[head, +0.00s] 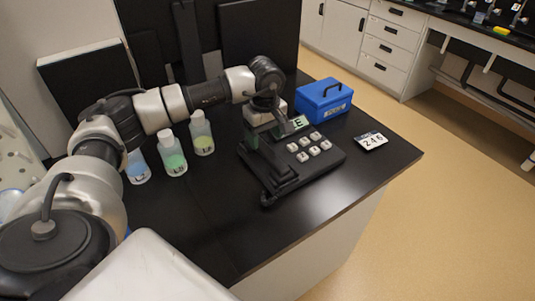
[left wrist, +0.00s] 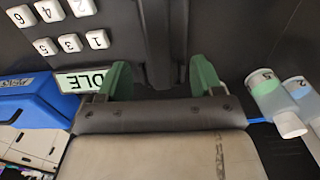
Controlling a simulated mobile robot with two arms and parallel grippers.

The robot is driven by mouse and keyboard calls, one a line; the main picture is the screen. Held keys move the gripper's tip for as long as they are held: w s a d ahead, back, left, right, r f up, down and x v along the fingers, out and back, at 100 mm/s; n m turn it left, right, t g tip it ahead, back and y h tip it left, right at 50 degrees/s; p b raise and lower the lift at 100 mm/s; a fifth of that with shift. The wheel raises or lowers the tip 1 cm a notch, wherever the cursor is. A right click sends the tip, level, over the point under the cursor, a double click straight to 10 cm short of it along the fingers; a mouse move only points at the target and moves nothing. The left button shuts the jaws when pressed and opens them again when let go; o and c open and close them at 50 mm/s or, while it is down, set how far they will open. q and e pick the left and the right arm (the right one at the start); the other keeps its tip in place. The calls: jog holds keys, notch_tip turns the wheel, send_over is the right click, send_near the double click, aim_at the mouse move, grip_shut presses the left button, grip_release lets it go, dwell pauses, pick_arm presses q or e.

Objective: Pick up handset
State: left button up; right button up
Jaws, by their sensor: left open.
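The black handset (head: 265,175) lies along the left side of a black desk phone (head: 325,163) with pale square keys and a small display. My left gripper (head: 265,136) is open over the far part of the handset. In the left wrist view its two green fingertips (left wrist: 161,75) stand apart, with the dark bar of the handset (left wrist: 157,40) running between them. I see a gap on either side of the bar. The gripper body hides part of the handset and display. My right gripper is not in view.
Several labelled bottles (head: 173,155) stand left of the phone, beneath my left arm. A blue box (head: 324,100) with a handle stands behind the phone. A card reading 246 (head: 371,141) lies to the right. The front of the black table (head: 235,235) is clear.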

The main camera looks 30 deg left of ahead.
aim_at(268, 150)
pick_arm(q)
jog(key=shift+d+f+p, duration=0.15)
jog(key=shift+f+p, duration=0.2)
jog(key=shift+f, duration=0.25)
jog(key=f, duration=0.1)
jog(key=f+p, duration=0.1)
jog(key=f, duration=0.1)
jog(key=shift+d+f, duration=0.25)
jog(key=shift+f, duration=0.5)
jog(key=shift+c, duration=0.3)
jog(key=c, duration=1)
jog(key=shift+r, duration=0.1)
